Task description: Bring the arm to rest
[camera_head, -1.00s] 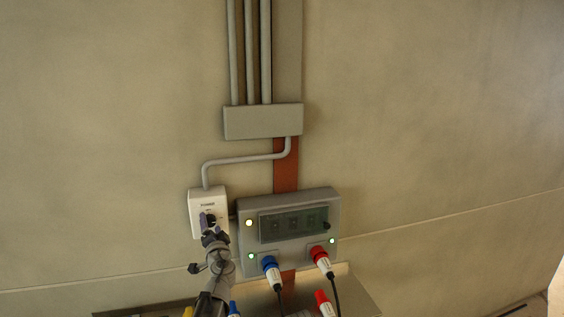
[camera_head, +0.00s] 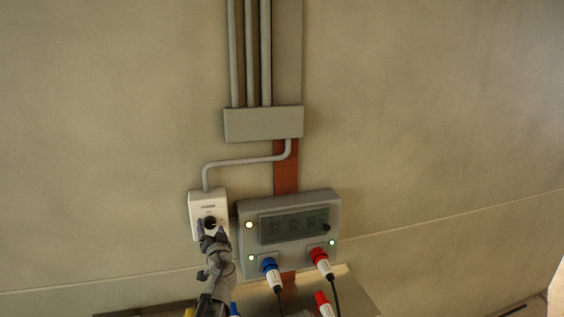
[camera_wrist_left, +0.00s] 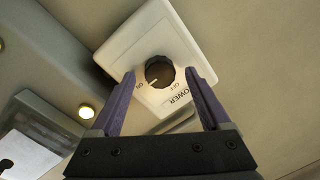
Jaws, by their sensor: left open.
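My left gripper (camera_head: 209,231) is in front of the white power switch box (camera_head: 203,200) on the wall. In the left wrist view, the gripper (camera_wrist_left: 161,92) is open, with its two fingers apart on either side of the black knob (camera_wrist_left: 159,72) and nothing between them. The knob's white mark points toward the ON label on the box (camera_wrist_left: 128,46). The knob also shows just above the fingertips in the head view (camera_head: 210,222). My right gripper is not in view.
A grey panel (camera_head: 245,262) with lit lamps, a blue plug (camera_head: 270,268) and a red plug (camera_head: 319,258) is right of the switch box. A metal shelf (camera_head: 350,290) juts out below. Conduits run up from a junction box (camera_head: 262,124). The wall at left is clear.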

